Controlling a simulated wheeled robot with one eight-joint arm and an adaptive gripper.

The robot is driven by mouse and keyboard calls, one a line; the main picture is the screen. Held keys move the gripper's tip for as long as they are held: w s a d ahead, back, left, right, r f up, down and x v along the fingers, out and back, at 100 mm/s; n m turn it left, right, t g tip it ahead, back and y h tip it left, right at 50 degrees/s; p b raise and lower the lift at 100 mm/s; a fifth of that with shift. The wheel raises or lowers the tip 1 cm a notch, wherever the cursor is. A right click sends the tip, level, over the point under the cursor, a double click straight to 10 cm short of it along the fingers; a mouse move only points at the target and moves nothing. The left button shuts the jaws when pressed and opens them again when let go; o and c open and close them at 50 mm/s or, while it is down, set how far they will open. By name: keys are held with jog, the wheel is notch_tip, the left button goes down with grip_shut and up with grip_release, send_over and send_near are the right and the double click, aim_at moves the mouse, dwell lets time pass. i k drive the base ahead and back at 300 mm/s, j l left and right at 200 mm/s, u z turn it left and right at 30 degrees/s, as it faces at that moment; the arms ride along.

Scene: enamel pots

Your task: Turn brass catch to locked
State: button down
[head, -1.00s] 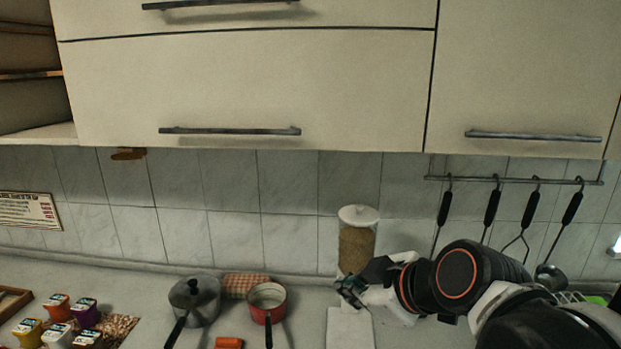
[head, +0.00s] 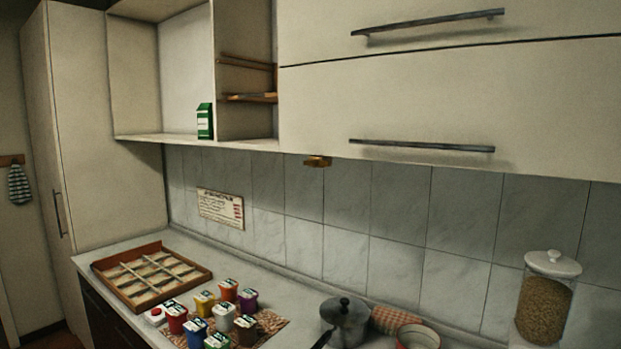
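The brass catch (head: 317,161) is a small brass-coloured piece under the bottom edge of the wall cabinet (head: 440,103), near that cabinet's left end. It is small in the head view, and I cannot tell which way it is turned. My gripper and arm are outside the head view, so nothing shows of the fingers or whether they hold anything.
Below, the counter holds a wooden divided tray (head: 197,268), several coloured tubs (head: 223,313), a grey lidded pot (head: 345,318), a red pan (head: 417,337) and a glass jar (head: 542,308). An open shelf (head: 150,137) adjoins the cabinet on the left. The space directly under the catch is clear.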

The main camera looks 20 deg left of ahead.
aim_at(313, 162)
jog(key=u, duration=1.15)
jog(key=i+j+z, duration=0.15)
jog(key=j+z, duration=0.75)
